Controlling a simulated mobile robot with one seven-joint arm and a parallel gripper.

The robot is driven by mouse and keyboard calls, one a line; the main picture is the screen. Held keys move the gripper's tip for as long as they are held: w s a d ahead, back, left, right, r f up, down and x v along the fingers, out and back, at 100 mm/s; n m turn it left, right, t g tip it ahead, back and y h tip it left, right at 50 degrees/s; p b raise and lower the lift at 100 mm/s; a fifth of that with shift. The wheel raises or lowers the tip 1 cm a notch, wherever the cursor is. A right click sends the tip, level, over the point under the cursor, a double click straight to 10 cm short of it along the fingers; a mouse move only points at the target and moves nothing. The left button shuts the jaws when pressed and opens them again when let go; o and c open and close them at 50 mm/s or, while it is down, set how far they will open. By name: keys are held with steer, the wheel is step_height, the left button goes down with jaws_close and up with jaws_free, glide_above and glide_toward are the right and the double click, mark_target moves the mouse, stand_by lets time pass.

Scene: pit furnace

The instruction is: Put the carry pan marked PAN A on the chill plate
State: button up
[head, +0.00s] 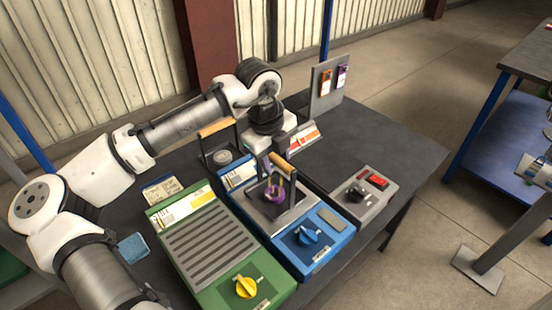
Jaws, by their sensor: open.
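One carry pan (297,207) with a wooden-topped handle sits on the blue unit (322,262) and holds a purple object (273,193). Another carry pan (207,158), also with a wooden handle, stands farther back and holds a round grey piece (221,157). I cannot read which is PAN A. A green unit (268,292) with a dark slotted top stands left of the blue one; its top is bare. I cannot read which unit is the chill plate. My gripper (260,147) is open behind the blue unit, between the two handles; its fingertips are mostly hidden.
A grey box (362,196) with a red button stands right of the blue unit. An upright panel (326,90) with orange and purple tags stands at the back. A blue cloth (133,246) lies at left. The dark tabletop (385,142) is clear at back right.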

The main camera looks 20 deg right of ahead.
step_height(320, 180, up, 12)
steer(key=a, duration=0.2)
steer(key=shift+s+f, duration=0.25)
steer(key=shift+s, duration=0.15)
stand_by(1.0)
